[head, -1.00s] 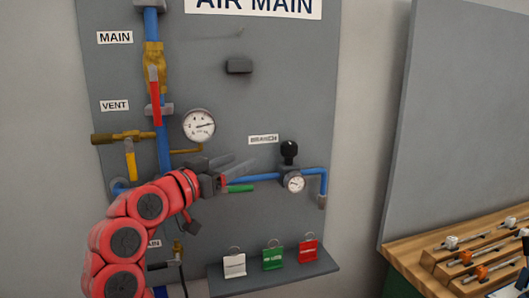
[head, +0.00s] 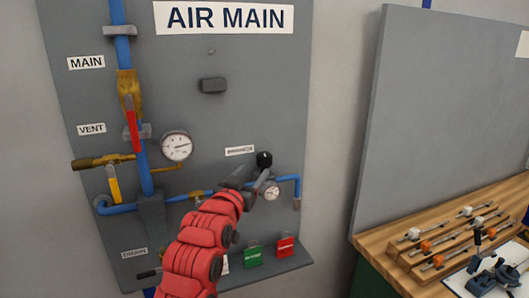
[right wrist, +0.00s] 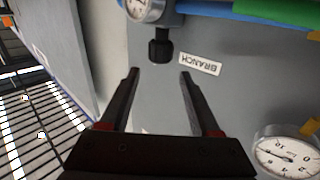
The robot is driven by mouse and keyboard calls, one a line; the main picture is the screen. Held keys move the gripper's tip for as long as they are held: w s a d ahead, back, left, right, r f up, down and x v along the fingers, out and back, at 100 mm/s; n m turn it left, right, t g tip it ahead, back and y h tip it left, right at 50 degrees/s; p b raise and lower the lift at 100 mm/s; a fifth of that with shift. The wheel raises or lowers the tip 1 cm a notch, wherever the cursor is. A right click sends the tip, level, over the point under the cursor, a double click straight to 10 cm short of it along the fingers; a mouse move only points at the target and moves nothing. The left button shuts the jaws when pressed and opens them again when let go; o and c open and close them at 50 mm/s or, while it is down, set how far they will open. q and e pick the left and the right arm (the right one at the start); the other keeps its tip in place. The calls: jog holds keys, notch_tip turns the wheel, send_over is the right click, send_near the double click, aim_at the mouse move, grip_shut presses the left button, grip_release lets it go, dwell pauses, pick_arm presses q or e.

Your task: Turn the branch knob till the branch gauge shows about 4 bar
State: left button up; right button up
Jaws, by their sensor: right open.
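The black branch knob (head: 264,160) sits on top of the regulator on the blue branch pipe, with the small round branch gauge (head: 271,193) just below it. My right gripper (head: 251,178) is open and empty, just left of the knob in the head view. In the right wrist view, which is upside down, the knob (right wrist: 160,48) lies just beyond and between the open fingertips (right wrist: 159,74), not between the fingers. The branch gauge (right wrist: 148,8) is cut by the top edge there; I cannot read its needle surely. My left gripper is not in view.
The larger main gauge (head: 176,146) is on the panel (head: 220,115) at left, near the red main lever (head: 131,125) and yellow vent lever (head: 114,187). Below are green (head: 252,256) and red (head: 285,246) tags. A wooden bench (head: 375,238) stands at right.

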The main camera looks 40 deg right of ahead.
aim_at(261, 159)
jog(key=p+x, duration=0.1)
jog(key=x, duration=0.3)
jog(key=p+x, duration=0.1)
jog(key=x, duration=0.4)
jog(key=shift+w+d+r+p, duration=0.2)
jog(key=shift+d+p, duration=0.05)
jog(key=shift+p, duration=0.15)
jog(key=shift+w+d+f, duration=0.1)
jog(key=shift+w+d, duration=0.25)
jog(key=shift+w, duration=0.05)
grip_shut()
jog(key=b, duration=0.3)
jog(key=m+g+h+b, duration=0.1)
jog(key=b, duration=0.2)
jog(key=shift+a+f+g+b, duration=0.1)
jog(key=shift+f+g+b, duration=0.15)
jog(key=shift+g+b, duration=0.1)
jog(key=shift+r+m, duration=0.2)
jog(key=shift+m, duration=0.1)
